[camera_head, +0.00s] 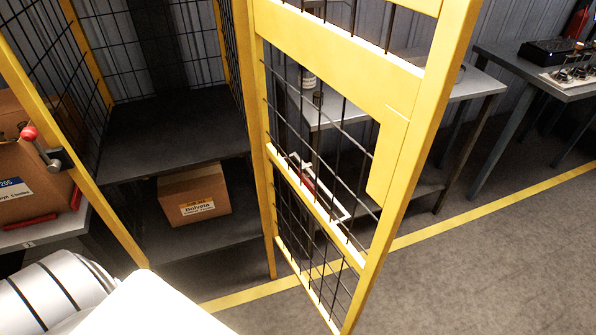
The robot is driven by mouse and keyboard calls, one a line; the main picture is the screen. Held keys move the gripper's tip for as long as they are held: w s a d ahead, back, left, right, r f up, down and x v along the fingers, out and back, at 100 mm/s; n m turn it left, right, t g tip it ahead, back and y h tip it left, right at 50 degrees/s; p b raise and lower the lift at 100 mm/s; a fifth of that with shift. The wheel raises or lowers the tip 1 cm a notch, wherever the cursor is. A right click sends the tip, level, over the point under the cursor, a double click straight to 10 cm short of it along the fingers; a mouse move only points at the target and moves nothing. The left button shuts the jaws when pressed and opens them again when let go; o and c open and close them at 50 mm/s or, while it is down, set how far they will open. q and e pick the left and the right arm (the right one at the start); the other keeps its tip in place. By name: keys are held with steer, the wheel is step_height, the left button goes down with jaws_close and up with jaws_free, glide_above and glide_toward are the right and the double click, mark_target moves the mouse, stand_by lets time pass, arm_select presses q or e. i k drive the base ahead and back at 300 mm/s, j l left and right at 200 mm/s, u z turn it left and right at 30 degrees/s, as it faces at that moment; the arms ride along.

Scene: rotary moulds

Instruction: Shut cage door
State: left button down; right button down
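The cage door (408,130) is a yellow frame with black wire mesh. It stands open, swung outward on the right side of the cage opening, with its free edge nearest to me. The cage (107,222) has yellow posts, mesh walls and dark shelves. A white arm part of mine fills the lower left of the view, in front of the cage. Neither gripper shows in the view.
A cardboard box (193,194) sits on the cage's lower shelf. A red-knobbed lever (41,147) is at the left post, by more boxes. Tables (464,84) stand behind the door and at right. The grey floor (490,260) at lower right is clear.

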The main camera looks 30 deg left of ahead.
mark_target(409, 102)
steer(key=i+l+u, duration=0.15)
steer(key=u, duration=0.3)
steer(key=i+l+u, duration=0.25)
steer(key=u, duration=0.2)
steer(key=i+l+u, duration=0.15)
steer(key=l+u, duration=0.15)
steer(key=u, duration=0.15)
steer(key=i+l+u, duration=0.1)
steer(key=l+u, duration=0.6)
steer(key=u, duration=0.2)
steer(key=k+l+u, duration=0.1)
steer(key=l+u, duration=0.3)
steer(key=l, duration=0.25)
